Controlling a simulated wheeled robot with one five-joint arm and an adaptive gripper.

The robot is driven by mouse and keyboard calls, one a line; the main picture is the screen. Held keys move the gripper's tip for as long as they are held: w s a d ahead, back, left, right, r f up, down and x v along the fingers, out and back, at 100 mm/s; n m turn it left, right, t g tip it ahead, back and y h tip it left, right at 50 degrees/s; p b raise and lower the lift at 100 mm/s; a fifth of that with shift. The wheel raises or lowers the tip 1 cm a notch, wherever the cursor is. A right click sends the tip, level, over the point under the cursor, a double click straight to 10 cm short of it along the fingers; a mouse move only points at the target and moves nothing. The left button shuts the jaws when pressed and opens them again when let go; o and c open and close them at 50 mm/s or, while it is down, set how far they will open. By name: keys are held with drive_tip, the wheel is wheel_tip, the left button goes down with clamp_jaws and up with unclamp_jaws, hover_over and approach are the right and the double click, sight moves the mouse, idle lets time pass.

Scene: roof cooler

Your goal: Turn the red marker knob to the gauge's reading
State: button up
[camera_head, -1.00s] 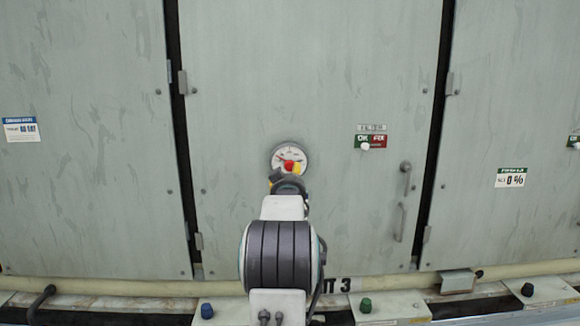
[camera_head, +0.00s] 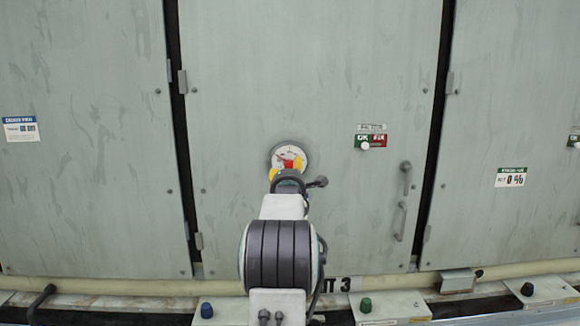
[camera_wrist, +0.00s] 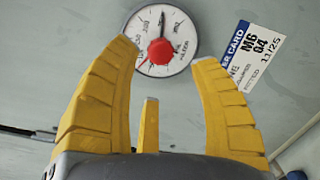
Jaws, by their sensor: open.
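The round white gauge (camera_head: 282,151) is on the middle cabinet door, partly hidden behind my gripper in the head view. The wrist view shows the gauge face (camera_wrist: 179,30) with the red marker knob (camera_wrist: 160,51) at its centre. A dark needle (camera_wrist: 161,20) points up, near the top of the scale. A thin red line (camera_wrist: 143,62) runs from the knob to the lower left. My gripper (camera_wrist: 165,58) is open, its yellow fingertips either side of the knob with gaps to both. I cannot tell its distance from the face. The gripper also shows in the head view (camera_head: 286,168).
A white tag (camera_wrist: 250,58) is right of the gauge in the wrist view. On the same door are a small FILTER switch (camera_head: 364,145) to the right and a handle (camera_head: 402,200). A pale pipe (camera_head: 130,286) and boxes with coloured knobs (camera_head: 365,305) run along the bottom.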

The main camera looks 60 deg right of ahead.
sight(290, 166)
drive_tip(key=shift+d+n, duration=0.15)
drive_tip(key=shift+n, duration=0.55)
drive_tip(key=p+x, duration=0.3)
drive_tip(key=x, duration=0.2)
drive_tip(key=shift+w+r, duration=0.1)
drive_tip(key=shift+p+x, duration=0.6)
drive_tip(key=shift+x, duration=0.35)
clamp_jaws()
